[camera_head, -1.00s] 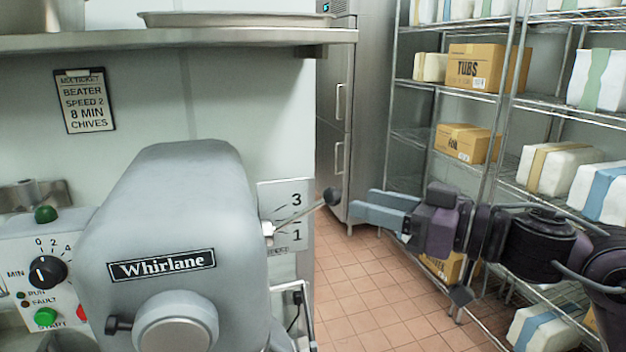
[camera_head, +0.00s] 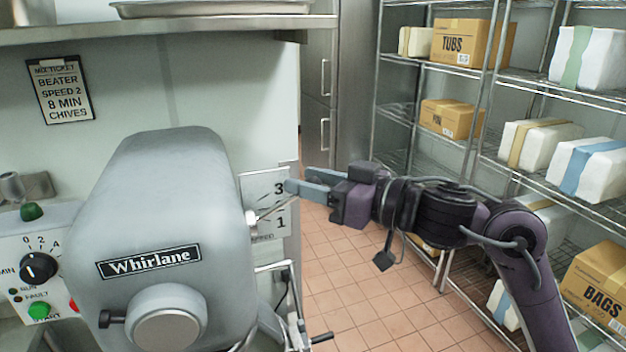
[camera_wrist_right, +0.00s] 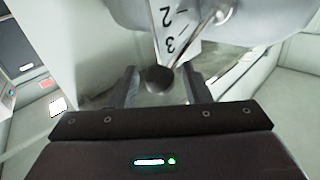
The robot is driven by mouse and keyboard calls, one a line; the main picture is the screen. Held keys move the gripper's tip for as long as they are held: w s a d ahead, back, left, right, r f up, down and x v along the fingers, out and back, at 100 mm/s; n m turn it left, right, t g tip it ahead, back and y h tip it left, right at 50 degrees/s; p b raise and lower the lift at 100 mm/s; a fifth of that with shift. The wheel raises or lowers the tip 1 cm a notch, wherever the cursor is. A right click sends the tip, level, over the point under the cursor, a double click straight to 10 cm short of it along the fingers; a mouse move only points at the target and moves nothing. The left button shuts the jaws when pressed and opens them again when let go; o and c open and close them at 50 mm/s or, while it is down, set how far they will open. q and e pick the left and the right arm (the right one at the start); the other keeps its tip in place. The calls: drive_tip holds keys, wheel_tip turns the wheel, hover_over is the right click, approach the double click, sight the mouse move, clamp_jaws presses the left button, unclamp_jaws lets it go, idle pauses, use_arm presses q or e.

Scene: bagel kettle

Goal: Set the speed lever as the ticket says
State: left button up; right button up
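The ticket (camera_head: 60,91) on the wall reads beater, speed 2, 8 min, chives. The speed lever (camera_head: 275,209) is a thin rod on the right side of the grey Whirlane mixer (camera_head: 168,210), slanting up to the right across the scale plate (camera_head: 262,183). The plate shows 3 above 1; the 2 is covered in the head view. The lever's exact mark is hard to tell. My right gripper (camera_head: 292,180) is open at the lever's end. In the right wrist view, the dark round knob (camera_wrist_right: 158,79) sits between its parted fingers (camera_wrist_right: 160,85). My left gripper is out of view.
A control panel (camera_head: 55,265) with a dial and buttons is at the left. A steel shelf (camera_head: 200,32) hangs above the mixer. Wire racks (camera_head: 480,100) with boxes and wrapped packs stand at the right. Tiled floor (camera_head: 350,300) is clear between.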

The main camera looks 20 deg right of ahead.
clamp_jaws()
drive_tip(key=f+m+t+b, duration=0.1)
drive_tip(key=f+m+t+y+b, duration=0.1)
drive_tip(key=f+m+b, duration=0.1)
drive_tip(key=d+f+m+b, duration=0.1)
drive_tip(key=shift+f+m+t+y+b, duration=0.3)
drive_tip(key=shift+f+t+b, duration=0.05)
drive_tip(key=shift+t+b, duration=0.05)
drive_tip(key=shift+o, duration=0.7)
unclamp_jaws()
drive_tip(key=shift+r, duration=0.1)
drive_tip(key=b+v, duration=0.3)
drive_tip(key=v, duration=0.5)
